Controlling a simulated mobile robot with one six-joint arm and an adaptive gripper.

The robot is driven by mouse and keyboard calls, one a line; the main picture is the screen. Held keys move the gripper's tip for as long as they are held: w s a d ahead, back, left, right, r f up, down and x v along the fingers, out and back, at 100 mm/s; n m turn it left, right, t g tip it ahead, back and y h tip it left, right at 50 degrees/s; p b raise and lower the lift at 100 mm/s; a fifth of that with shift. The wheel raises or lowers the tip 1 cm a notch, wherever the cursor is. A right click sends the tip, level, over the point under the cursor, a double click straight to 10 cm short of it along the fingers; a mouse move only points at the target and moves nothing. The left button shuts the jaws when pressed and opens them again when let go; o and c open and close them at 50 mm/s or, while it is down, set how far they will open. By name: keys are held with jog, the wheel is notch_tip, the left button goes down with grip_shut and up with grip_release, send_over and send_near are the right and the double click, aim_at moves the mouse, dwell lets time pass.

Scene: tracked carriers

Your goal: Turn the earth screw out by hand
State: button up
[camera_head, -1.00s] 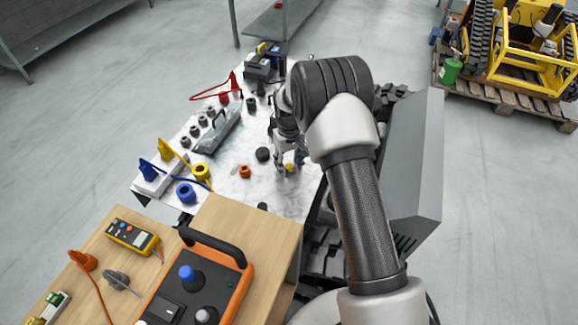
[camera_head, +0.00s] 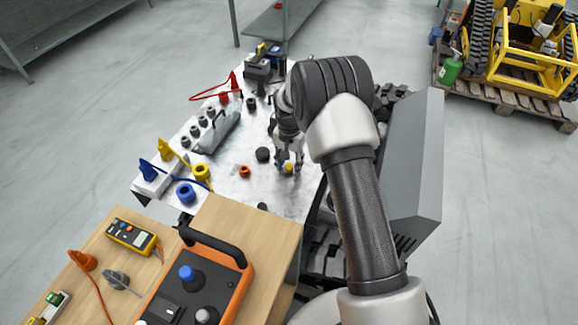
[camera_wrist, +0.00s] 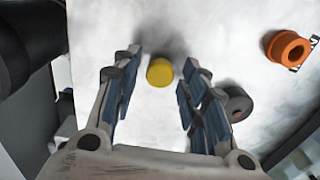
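The earth screw appears to be the small yellow knob (camera_wrist: 160,72) on the light metal plate (camera_head: 225,185). It also shows in the head view (camera_head: 289,169). My gripper (camera_wrist: 158,75) is open, its two blue-padded fingers on either side of the yellow knob with a gap to each. In the head view my gripper (camera_head: 290,163) points down over the plate at the knob. I cannot tell how far the fingertips are above the plate.
An orange ring-shaped part (camera_wrist: 288,48) and a dark round part (camera_wrist: 236,102) lie near the fingers. Blue (camera_head: 186,193) and yellow (camera_head: 201,172) connectors stand farther left. A wooden bench (camera_head: 245,235) with an orange control box (camera_head: 232,285) is in front.

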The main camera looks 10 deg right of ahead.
jog(key=c, duration=0.7)
jog(key=n, duration=0.8)
jog(key=shift+n, duration=0.9)
jog(key=n, duration=0.9)
jog(key=shift+n, duration=0.4)
